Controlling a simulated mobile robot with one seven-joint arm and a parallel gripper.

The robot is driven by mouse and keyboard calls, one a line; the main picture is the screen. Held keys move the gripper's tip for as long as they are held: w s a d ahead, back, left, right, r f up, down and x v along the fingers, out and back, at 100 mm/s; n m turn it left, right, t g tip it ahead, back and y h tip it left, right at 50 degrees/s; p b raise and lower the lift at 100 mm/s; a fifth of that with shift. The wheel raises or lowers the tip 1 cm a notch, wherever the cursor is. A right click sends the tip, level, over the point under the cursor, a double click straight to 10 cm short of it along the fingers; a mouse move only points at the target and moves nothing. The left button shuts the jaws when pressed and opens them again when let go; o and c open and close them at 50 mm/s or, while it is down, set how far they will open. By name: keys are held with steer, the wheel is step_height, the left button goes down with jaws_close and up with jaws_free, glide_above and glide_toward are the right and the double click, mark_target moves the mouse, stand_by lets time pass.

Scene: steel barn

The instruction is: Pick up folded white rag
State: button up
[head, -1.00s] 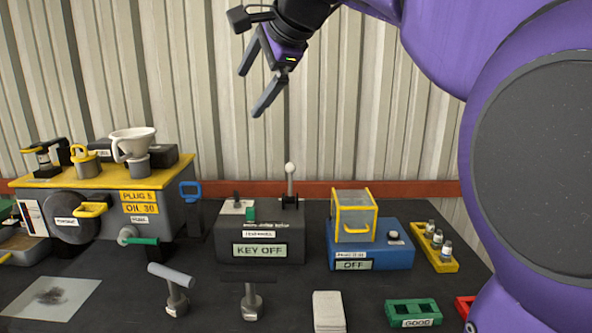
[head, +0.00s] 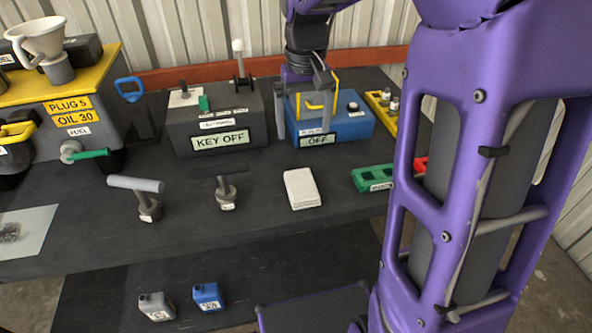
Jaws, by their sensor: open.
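The folded white rag (head: 302,189) lies flat on the dark bench top near its front edge, in the middle of the head view. My gripper (head: 304,137) points down with its two grey fingers apart and nothing between them. In the picture it is above the rag and in front of the blue box marked OFF. It is apart from the rag. How high it hangs over the bench is hard to tell.
Left of the rag stand a black T-handle (head: 227,192) and a grey T-handle (head: 137,196). A green tray (head: 373,178) is to its right, near my arm. Behind are the KEY OFF box (head: 215,124) and blue OFF box (head: 345,124). Two small jugs sit on the lower shelf.

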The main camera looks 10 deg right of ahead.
steer(key=b, duration=0.1)
glide_above(302, 185)
steer(key=f, duration=1.1)
steer(key=shift+s+d, duration=0.1)
steer(key=shift+s, duration=0.1)
steer(key=shift+w+f+b, duration=0.2)
steer(key=shift+f+b, duration=0.25)
steer(key=shift+f, duration=2.85)
steer(key=c, duration=1.1)
steer(key=shift+r, duration=0.1)
steer(key=shift+c, duration=0.2)
step_height(302, 185, up, 10)
steer(key=p, duration=0.1)
